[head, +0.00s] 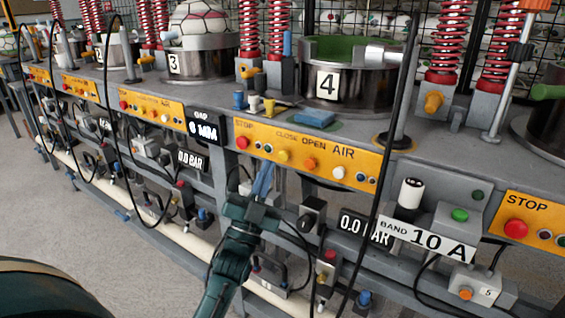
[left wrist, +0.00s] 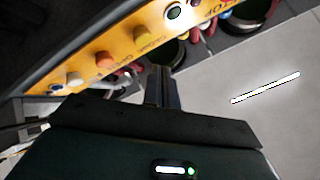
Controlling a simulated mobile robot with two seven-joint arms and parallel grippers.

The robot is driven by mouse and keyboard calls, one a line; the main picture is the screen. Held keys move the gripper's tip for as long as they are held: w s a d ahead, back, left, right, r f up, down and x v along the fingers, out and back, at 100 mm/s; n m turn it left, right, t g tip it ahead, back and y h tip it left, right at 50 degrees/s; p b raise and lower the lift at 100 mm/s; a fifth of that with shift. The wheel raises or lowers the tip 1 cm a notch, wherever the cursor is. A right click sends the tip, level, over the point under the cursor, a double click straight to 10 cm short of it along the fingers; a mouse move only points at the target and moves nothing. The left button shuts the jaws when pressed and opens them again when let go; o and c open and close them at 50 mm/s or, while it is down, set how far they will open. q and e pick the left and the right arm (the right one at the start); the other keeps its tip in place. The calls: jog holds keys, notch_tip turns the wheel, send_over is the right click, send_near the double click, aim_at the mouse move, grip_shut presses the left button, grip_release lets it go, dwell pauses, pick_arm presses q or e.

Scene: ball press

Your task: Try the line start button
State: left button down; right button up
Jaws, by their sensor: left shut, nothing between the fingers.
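No label reading line start is legible. A green button (head: 460,214) sits on top of a grey box (head: 455,233) at the right, above the BAND 10 A plate (head: 428,242). My left gripper (head: 264,178) is shut and empty, with its fingers pointing up just below the yellow panel of press 4 (head: 345,178). It is well left of the green button and apart from it. In the left wrist view, the shut fingers (left wrist: 163,82) stand near that kind of yellow panel (left wrist: 122,50) with several buttons. My right gripper is not in view.
The yellow panel carries a red STOP button (head: 242,142) and several others. A 0.0 BAR display (head: 363,231) and black cables hang between my left gripper and the green button. A grey box with an orange button (head: 466,293) sits low right. Floor at left is clear.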

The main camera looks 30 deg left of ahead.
pick_arm(q)
jog(key=shift+w+d, duration=0.1)
jog(key=shift+w, duration=0.9)
dwell(1.2)
jog(key=shift+w+b, duration=0.3)
jog(key=shift+w, duration=0.1)
jog(key=shift+w, duration=0.45)
dwell(0.7)
jog(key=shift+s, duration=0.1)
jog(key=shift+s+p, duration=0.3)
jog(key=shift+s, duration=0.45)
jog(key=shift+s, duration=0.15)
